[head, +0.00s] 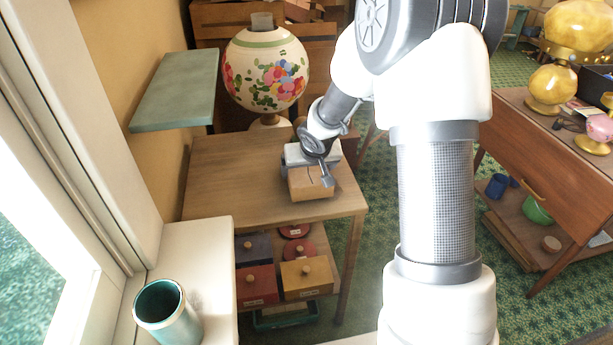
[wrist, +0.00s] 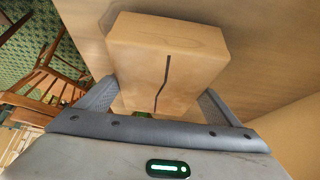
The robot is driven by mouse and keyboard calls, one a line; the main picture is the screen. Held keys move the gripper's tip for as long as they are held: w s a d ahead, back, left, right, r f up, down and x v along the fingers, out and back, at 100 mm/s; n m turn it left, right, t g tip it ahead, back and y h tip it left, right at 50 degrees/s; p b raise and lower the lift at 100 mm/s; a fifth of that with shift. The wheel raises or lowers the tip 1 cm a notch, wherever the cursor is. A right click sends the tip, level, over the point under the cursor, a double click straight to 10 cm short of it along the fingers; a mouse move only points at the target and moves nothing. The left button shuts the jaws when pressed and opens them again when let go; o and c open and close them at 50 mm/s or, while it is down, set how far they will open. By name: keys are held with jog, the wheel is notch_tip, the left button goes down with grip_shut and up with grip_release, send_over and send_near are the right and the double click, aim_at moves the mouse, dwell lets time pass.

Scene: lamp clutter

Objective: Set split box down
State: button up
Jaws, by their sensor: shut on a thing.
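The split box (head: 310,184) is a light wooden block with a dark crack line down one face. My gripper (head: 312,170) is shut on it, over the top of the small wooden table (head: 225,180). In the wrist view the box (wrist: 168,55) sits between the two fingers, with the crack facing the camera. The fingers (wrist: 160,100) press on its left and right sides. In the head view the box is at or just over the tabletop near its front right edge; I cannot tell whether it touches.
A flowered globe lamp (head: 265,70) stands at the back of the table. Several small boxes (head: 306,277) lie on the shelf below. A green cup (head: 167,312) stands on the white sill. The table's left half is clear. A second table (head: 550,145) is at right.

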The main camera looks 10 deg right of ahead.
jog(key=shift+f, duration=0.3)
jog(key=shift+f, duration=0.1)
jog(key=shift+f, duration=0.15)
jog(key=o, duration=1.4)
jog(key=shift+c, duration=0.2)
